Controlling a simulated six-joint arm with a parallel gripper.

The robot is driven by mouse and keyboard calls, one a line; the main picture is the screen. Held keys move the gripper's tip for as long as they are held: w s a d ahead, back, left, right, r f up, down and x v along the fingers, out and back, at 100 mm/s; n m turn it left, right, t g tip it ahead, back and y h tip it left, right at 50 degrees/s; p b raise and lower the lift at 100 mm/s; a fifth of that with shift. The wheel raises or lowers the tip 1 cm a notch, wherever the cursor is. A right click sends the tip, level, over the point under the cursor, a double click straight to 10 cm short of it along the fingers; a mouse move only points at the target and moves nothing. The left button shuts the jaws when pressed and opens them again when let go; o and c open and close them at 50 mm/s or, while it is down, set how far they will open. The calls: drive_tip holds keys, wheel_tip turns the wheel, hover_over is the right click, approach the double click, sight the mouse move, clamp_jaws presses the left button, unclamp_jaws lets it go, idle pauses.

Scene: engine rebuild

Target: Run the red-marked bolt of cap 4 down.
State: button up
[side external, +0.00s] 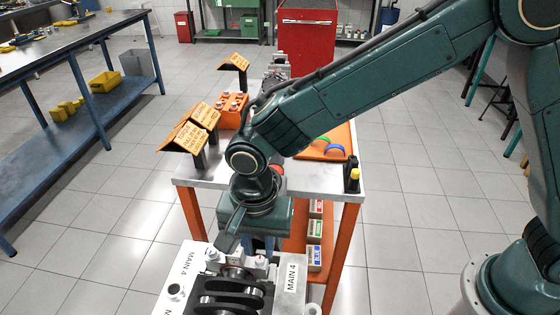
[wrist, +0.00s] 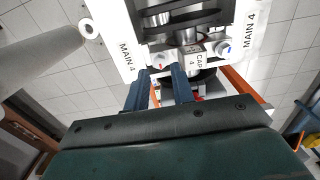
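The engine block shows in the side view with MAIN 4 labels (side external: 291,277) on both sides of a bearing seat. Cap 4 (wrist: 197,58), a light metal bar with a CAP 4 label, lies across it in the wrist view. The red-marked bolt (wrist: 159,64) is at its left end in that view, partly hidden near my fingertips. A blue-marked bolt (wrist: 223,49) stands at its right end. My gripper (wrist: 161,72) is open, its two dark blue fingers apart on either side of the red-marked bolt's line. I cannot tell whether they touch it. My gripper also shows in the side view (side external: 262,243), partly hidden by my wrist.
Dark crank parts (side external: 230,287) lie in front of cap 4. A steel-topped cart (side external: 205,178) with orange legs stands behind the block, holding orange signs (side external: 190,130) and an orange bolt holder (side external: 233,108). A pale cylinder (wrist: 45,50) is at left in the wrist view.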

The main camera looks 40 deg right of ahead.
sight(260, 258)
wheel_tip(260, 258, up, 11)
idle(0.5)
drive_tip(key=shift+r, duration=0.15)
drive_tip(key=s+d+r+n+t, duration=0.1)
drive_tip(key=s+d+r, duration=0.15)
drive_tip(key=d, duration=0.35)
drive_tip(key=s+d+r+n+t+y, duration=0.1)
drive_tip(key=d+r+n, duration=0.15)
drive_tip(key=d, duration=0.35)
drive_tip(key=s+d+r+n+t, duration=0.1)
drive_tip(key=d+r, duration=0.3)
drive_tip(key=d, duration=0.3)
drive_tip(key=s+d+f+n+t, duration=0.1)
drive_tip(key=s+d+n, duration=0.1)
drive_tip(key=s+d, duration=0.3)
drive_tip(key=s+d+f+n+t+h, duration=0.1)
drive_tip(key=s+d+n, duration=0.1)
drive_tip(key=s+d, duration=0.4)
drive_tip(key=shift+s+t, duration=0.3)
drive_tip(key=shift+s, duration=0.15)
